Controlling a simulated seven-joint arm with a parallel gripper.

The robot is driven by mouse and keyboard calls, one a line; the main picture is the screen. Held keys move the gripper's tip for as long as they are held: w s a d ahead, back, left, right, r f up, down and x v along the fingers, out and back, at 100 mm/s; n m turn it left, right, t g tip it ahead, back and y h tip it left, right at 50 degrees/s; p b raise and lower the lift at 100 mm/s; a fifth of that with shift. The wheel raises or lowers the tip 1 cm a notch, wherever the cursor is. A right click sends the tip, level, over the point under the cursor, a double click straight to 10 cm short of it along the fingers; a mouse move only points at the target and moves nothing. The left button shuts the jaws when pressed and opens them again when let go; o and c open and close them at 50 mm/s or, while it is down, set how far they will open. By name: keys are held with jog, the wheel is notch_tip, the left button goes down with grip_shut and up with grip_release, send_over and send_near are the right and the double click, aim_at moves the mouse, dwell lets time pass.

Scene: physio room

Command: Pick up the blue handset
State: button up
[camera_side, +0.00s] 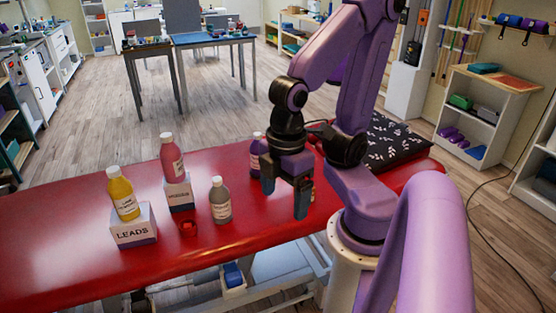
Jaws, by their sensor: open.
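I cannot make out a blue handset on the red padded table (60,255). My gripper (285,203) points down over the right part of the table, with its two blue-grey fingers apart. I see nothing held between the fingers. A small brownish thing (312,190) shows partly behind the right finger; I cannot tell what it is. The gripper and arm hide part of the table behind them.
A yellow bottle (123,196) stands on a LEADS box (133,230), a pink bottle (171,158) on another box (179,193). A patterned black cushion (395,142) lies right.

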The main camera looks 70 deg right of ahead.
notch_tip(320, 180, up, 5)
jog(key=w+d+f+m+t, duration=0.2)
jog(key=w+m, duration=0.2)
jog(key=w, duration=0.7)
jog(key=w+d+m+t+h, duration=0.1)
jog(key=w+d+m+t, duration=0.4)
jog(key=w+d, duration=0.9)
jog(key=s+d+m+t+h, duration=0.1)
jog(key=s+d+m+h, duration=0.2)
jog(key=d, duration=0.9)
jog(key=s+d+m+h, duration=0.1)
jog(key=d+m+h, duration=0.25)
jog(key=d, duration=0.95)
jog(key=s+d+r+m+h, duration=0.1)
jog(key=s+d+m+h, duration=0.25)
jog(key=s+d, duration=0.6)
notch_tip(320, 180, down, 23)
jog(key=y, duration=0.1)
jog(key=shift+x, duration=9.2)
jog(key=shift+r, duration=0.15)
